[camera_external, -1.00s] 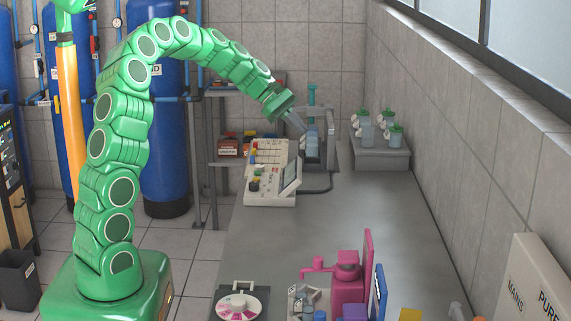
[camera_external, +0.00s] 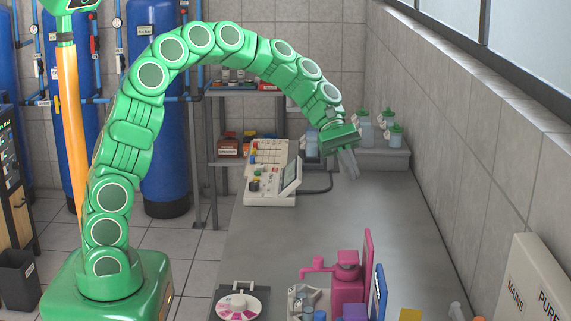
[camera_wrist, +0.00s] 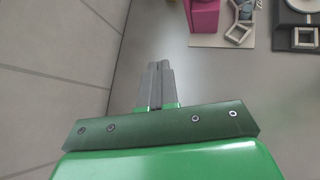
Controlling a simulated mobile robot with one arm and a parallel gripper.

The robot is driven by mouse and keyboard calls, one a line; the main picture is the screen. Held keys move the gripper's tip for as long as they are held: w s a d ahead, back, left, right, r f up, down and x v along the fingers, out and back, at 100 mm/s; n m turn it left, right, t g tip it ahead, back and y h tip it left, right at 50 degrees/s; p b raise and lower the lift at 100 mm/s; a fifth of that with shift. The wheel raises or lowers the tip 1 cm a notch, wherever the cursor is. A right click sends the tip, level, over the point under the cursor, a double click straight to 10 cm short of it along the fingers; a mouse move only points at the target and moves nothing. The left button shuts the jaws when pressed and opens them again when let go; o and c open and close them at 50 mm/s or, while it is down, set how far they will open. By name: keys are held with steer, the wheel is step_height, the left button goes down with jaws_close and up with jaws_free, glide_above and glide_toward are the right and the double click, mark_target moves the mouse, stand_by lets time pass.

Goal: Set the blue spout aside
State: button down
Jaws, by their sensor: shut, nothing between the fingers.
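My gripper (camera_external: 350,168) hangs over the far part of the grey bench, pointing down, with its fingers together and empty. In the wrist view its two grey fingers (camera_wrist: 159,68) lie side by side over bare bench. No part is clearly recognisable as the blue spout. A small blue piece (camera_external: 320,316) shows at the bottom edge, by a tray of grey parts (camera_external: 296,306). It stands near a pink dispenser (camera_external: 347,285) with a pink spout (camera_external: 318,266). The gripper is well apart from all of these.
Green-capped bottles (camera_external: 364,130) stand on a grey step at the back right. A blue panel (camera_external: 380,296) is at the front. The bench middle (camera_external: 320,220) is clear.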

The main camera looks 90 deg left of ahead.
steer(key=d+m+g+h, duration=0.2)
steer(key=d+m+g, duration=0.15)
steer(key=d, duration=1.25)
steer(key=m+g, duration=0.2)
steer(key=g, duration=0.3)
glide_toward(322, 313)
steer(key=a+r, duration=0.4)
steer(key=r, duration=0.2)
steer(key=shift+t, duration=0.25)
steer(key=shift+w+a+f, duration=0.1)
steer(key=shift+f, duration=1.2)
steer(key=shift+w+a+f, duration=0.1)
steer(key=shift+f, duration=1.2)
steer(key=shift+d, duration=0.1)
steer(key=x, duration=1)
steer(key=shift+r, duration=0.15)
